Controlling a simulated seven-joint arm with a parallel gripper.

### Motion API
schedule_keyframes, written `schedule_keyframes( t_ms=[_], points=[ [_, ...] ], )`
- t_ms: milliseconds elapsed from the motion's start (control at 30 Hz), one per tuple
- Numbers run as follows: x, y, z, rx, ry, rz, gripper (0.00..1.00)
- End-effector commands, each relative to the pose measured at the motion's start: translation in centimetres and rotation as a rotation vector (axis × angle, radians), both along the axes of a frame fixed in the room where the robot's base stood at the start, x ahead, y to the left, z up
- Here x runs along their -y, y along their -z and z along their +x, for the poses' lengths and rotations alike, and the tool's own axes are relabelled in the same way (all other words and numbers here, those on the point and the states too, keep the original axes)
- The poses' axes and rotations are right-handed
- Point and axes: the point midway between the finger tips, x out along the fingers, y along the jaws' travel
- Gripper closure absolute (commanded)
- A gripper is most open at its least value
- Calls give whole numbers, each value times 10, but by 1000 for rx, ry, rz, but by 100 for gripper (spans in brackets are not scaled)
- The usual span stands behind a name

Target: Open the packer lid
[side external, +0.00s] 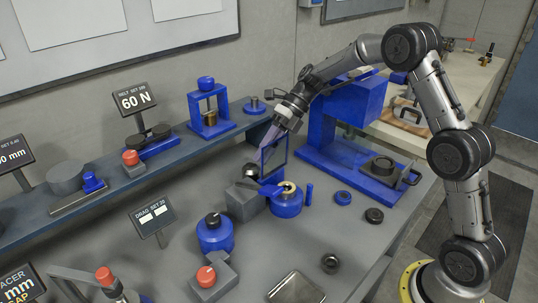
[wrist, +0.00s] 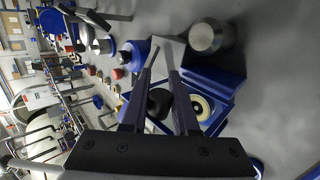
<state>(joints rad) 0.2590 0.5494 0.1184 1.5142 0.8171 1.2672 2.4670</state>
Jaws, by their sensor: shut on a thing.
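The packer appears to be the small blue round pot (side external: 287,204) with a cream ring on top, standing on the grey bench. The ring (wrist: 201,107) also shows in the wrist view, right of my fingers. A thin upright blue frame (side external: 287,153) rises behind the pot and looks like its lid. My gripper (side external: 266,157) points down and left at this frame, with its fingers overlapping it. In the wrist view my gripper (wrist: 160,72) has a narrow gap between its fingers. The exact grip is hard to make out. A dark round part (wrist: 159,103) shows between the fingers.
A grey block (side external: 245,201) with a dark round piece on top stands left of the pot. A large blue press (side external: 345,160) stands close on the right. A raised blue shelf (side external: 170,150) runs behind. The front bench has some bare room.

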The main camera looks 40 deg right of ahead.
Motion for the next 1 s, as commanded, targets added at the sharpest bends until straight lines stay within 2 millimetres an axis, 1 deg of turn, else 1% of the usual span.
schedule_keyframes(
  t_ms=[67,300,767,800,933,967,1000],
  points=[
    [0,1,4,-34,1,0,100],
    [0,2,8,-97,4,1,100],
    [-1,2,8,-112,3,2,100],
    [-1,2,8,-112,3,2,68],
    [-1,2,8,-111,2,2,45],
    [-1,2,8,-111,2,2,41],
    [-1,2,8,-111,2,2,41]
  ],
)
